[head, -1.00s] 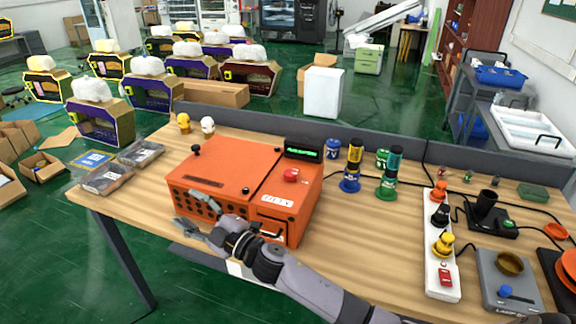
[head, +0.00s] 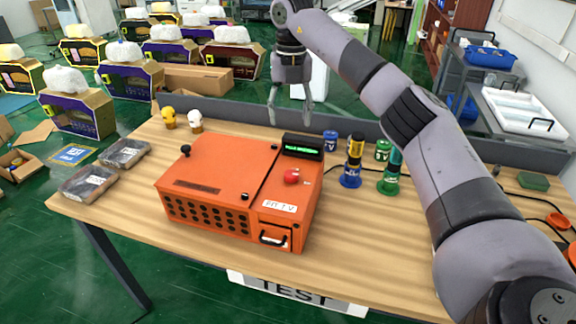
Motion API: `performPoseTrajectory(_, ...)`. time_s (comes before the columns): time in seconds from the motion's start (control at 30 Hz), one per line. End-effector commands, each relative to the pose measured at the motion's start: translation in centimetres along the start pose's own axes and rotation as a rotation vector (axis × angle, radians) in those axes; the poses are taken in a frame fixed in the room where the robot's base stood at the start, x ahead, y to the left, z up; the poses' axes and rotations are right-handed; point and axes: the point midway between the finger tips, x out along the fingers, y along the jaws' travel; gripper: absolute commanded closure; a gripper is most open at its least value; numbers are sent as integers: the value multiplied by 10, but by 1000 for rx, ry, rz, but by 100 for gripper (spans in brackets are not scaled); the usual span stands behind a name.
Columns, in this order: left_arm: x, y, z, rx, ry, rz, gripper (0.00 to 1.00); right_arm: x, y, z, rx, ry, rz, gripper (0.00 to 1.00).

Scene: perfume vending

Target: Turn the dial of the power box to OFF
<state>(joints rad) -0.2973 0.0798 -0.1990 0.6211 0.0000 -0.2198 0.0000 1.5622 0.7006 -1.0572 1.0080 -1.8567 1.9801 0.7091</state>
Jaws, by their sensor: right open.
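An orange box (head: 215,190) stands on the wooden table. It has a black display with green text (head: 303,146), a red dial-like knob (head: 292,177) on its top and a small handled drawer (head: 274,237) at the front. I cannot read the dial's setting or any OFF mark. My right gripper (head: 291,112) is open and empty, fingers pointing down. It appears above and behind the box's far edge, apart from the knob. My right arm comes from the lower right and hides much of the table's right side. My left gripper is not in view.
A blue-yellow bottle (head: 353,162) and a green bottle (head: 391,172) stand right of the box. Yellow (head: 168,117) and white (head: 195,121) small figures stand behind it. Two packages (head: 90,182) lie at left. A grey panel (head: 230,110) borders the table's back. The front-centre table is clear.

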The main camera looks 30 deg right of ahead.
Motion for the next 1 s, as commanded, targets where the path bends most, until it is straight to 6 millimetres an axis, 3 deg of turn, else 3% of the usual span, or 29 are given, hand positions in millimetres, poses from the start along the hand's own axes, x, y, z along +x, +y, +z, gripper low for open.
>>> performPoseTrajectory(0.17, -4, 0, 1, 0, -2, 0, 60, 10, -6, -1, 12, 5, -19, 46)
performPoseTrajectory(0.7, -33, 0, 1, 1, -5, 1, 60, 122, -7, -2, 9, 8, -16, 46)
performPoseTrajectory(1.0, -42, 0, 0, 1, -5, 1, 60, 164, -6, -2, 9, 5, -13, 46)
